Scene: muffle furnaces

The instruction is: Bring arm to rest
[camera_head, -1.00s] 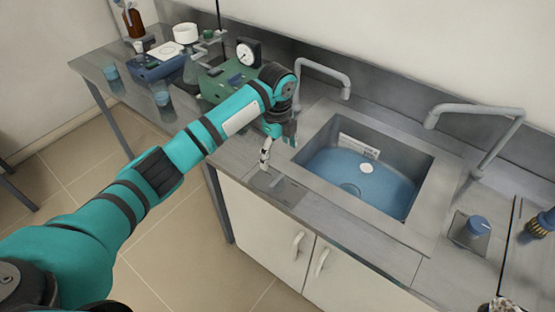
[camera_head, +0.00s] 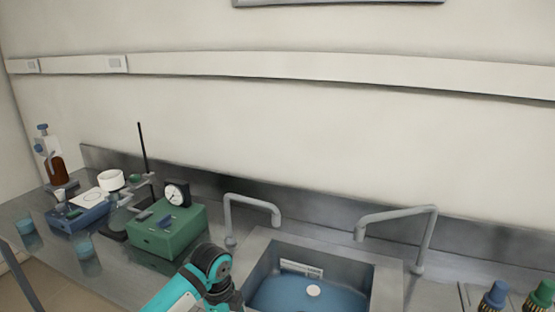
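My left arm, teal and black, comes up from the bottom edge in the head view. Its wrist is in front of the green box and left of the sink (camera_head: 384,290). The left gripper's fingers are below the frame's edge and hidden. My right arm and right gripper do not show.
A green box (camera_head: 165,232) with a dial gauge (camera_head: 176,194) stands on the bench left of the sink. Two grey faucets (camera_head: 252,200) (camera_head: 400,214) rise behind the sink. A blue instrument (camera_head: 78,215), beakers and a brown bottle (camera_head: 57,170) stand further left. Capped bottles (camera_head: 495,297) stand at the right.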

